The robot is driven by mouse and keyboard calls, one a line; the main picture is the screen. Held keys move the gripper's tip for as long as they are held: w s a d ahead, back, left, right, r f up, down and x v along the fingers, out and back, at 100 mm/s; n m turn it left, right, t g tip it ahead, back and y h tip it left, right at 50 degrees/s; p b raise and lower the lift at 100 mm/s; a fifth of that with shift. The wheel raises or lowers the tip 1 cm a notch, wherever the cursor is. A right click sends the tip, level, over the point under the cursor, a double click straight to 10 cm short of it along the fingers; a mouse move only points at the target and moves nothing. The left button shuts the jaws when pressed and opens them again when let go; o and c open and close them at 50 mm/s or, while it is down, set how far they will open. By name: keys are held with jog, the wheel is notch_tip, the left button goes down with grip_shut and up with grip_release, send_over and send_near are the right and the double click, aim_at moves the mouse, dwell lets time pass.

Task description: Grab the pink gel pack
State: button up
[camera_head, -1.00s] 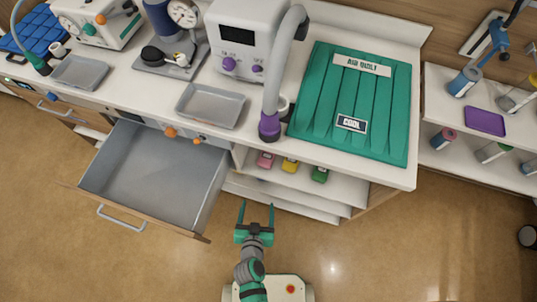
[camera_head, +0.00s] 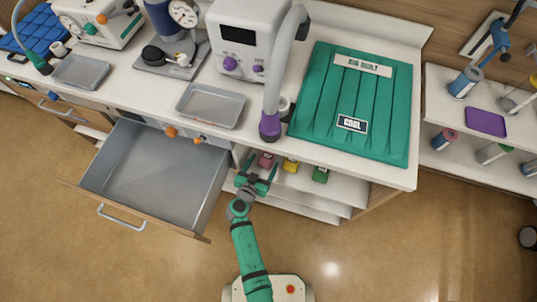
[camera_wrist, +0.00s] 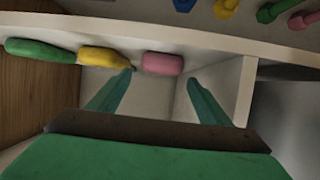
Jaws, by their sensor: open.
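The pink gel pack (camera_head: 266,160) lies on the shelf under the counter, at the left end of a row of packs. In the wrist view the pink gel pack (camera_wrist: 162,64) lies just beyond my open fingers, between their lines. My gripper (camera_head: 259,171) is open and empty at the shelf front. In the wrist view my gripper (camera_wrist: 162,85) shows both green fingertips apart, with the left tip near the yellow pack (camera_wrist: 104,59). No finger visibly holds the pink pack.
The yellow pack (camera_head: 290,165) and green pack (camera_head: 320,174) sit on the same shelf. An open grey drawer (camera_head: 150,175) juts out left of my arm. The counter edge (camera_head: 345,167) overhangs the shelf. A side panel (camera_wrist: 245,90) stands right of the fingers in the wrist view.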

aim_at(267, 157)
jog(key=x, duration=0.5)
jog(key=shift+w+d+f, duration=0.1)
jog(key=shift+w+f, duration=0.2)
jog(key=shift+s, duration=0.15)
jog(key=shift+c, duration=1.3)
jog(key=c, duration=1)
